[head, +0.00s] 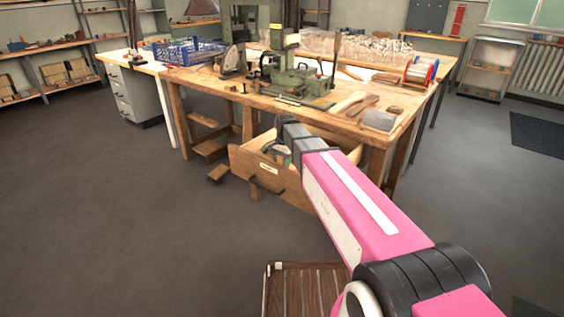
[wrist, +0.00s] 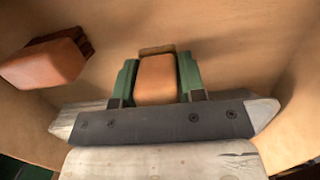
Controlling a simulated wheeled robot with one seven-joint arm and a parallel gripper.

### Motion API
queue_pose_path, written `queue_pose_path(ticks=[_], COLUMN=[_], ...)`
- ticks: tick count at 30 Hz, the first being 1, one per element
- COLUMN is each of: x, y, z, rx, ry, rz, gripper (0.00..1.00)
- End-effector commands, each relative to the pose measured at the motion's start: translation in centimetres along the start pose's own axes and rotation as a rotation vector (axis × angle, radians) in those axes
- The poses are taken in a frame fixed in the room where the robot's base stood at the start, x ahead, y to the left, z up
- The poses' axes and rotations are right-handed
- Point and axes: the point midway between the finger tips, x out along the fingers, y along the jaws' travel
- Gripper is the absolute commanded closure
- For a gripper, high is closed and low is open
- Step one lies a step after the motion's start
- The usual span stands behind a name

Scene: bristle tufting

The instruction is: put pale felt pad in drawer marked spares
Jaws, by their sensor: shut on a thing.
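The wooden drawer (head: 240,165) under the workbench is pulled open. It has a small pale label, too small to read, and a dark handle. My gripper (head: 281,150) reaches down into it, and its tips are mostly hidden by the drawer front and my arm. In the wrist view its green fingers (wrist: 157,75) are shut on a tan, rounded block-shaped pad (wrist: 157,82), which seems to be the pale felt pad. The pad is inside the drawer, close to its wooden floor (wrist: 230,50); I cannot tell whether it touches.
A redder brown block (wrist: 45,62) with a dark part lies left of my fingers in the drawer. The floor (head: 110,220) at left is clear.

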Motion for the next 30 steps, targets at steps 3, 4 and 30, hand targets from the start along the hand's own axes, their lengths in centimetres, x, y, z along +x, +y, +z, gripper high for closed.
queue_pose_path(ticks=[3,4,30], x=[0.1,0.1,-6.3], y=[0.0,0.0,0.0], z=[0.0,0.0,0.1], rx=[0.0,0.0,0.0], ry=[0.0,0.0,0.001], rz=[0.0,0.0,-0.001], gripper=[0.9,0.9,0.37])
